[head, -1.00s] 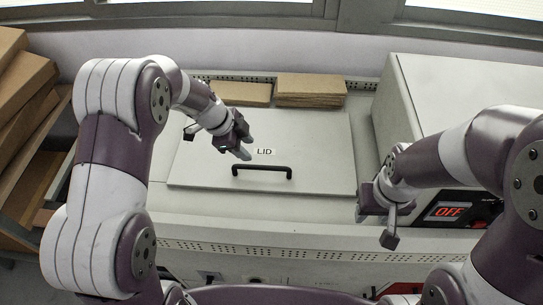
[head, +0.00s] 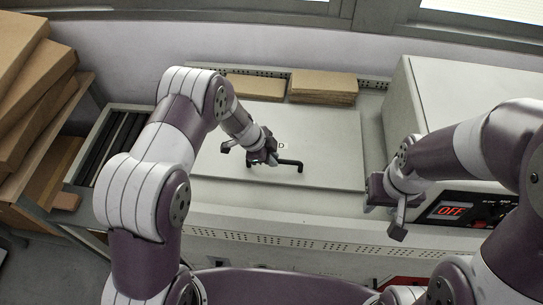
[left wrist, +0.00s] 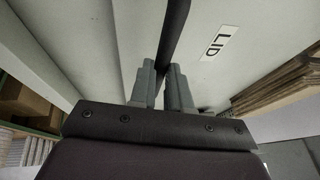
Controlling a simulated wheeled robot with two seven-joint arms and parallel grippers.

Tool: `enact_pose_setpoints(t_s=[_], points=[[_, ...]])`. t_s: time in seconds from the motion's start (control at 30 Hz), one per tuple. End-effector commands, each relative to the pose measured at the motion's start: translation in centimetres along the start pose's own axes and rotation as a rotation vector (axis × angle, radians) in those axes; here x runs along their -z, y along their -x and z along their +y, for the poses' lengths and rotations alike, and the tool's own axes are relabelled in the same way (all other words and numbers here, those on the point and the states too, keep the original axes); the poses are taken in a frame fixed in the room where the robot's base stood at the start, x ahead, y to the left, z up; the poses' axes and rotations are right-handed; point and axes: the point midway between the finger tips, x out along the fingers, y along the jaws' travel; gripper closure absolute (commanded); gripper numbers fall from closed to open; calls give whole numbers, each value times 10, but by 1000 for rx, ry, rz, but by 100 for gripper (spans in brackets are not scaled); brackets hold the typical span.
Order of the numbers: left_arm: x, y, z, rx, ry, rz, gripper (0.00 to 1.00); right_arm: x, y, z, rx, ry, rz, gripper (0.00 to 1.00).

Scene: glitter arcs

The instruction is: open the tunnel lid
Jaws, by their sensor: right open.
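The tunnel lid (head: 335,150) is a flat pale panel on top of the machine, lying down flat. Its black bar handle (head: 289,163) is near the front edge, partly hidden by my left gripper. The LID label shows in the left wrist view (left wrist: 220,43) and is mostly covered in the head view. My left gripper (head: 266,160) is at the handle's left part. In the left wrist view, its two grey fingers (left wrist: 164,85) stand close on either side of the black bar, shut on it. My right gripper (head: 387,212) is open and empty, right of the lid.
Flat brown cardboard stacks (head: 323,86) lie behind the lid. A pale box housing (head: 465,90) with a red OFF display (head: 447,211) stands at the right. A roller conveyor (head: 117,140) is at the left, beside shelved cardboard boxes (head: 35,95).

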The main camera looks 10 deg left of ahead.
Motion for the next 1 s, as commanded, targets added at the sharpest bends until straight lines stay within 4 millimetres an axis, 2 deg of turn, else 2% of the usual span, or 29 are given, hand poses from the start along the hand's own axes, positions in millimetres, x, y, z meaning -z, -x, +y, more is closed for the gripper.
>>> enact_pose_setpoints(t_s=[0.23, 0.4, 0.6, 0.8, 1.0], points=[[1, -1, 0, -2, -2, 2, 100, -1, -6, 0, 0, 0, 0, 58], [5, 8, -8, 4, -4, 3, 100, -4, -30, 0, 0, 0, 0, 58], [19, 42, -31, 10, -6, 1, 100, -7, -56, 0, 0, 0, 0, 58], [34, 79, -61, 10, -4, 0, 100, -7, -57, 0, 0, 0, 0, 58], [44, 105, -92, 10, -3, 0, 100, -6, -52, 0, 0, 0, 0, 58]])
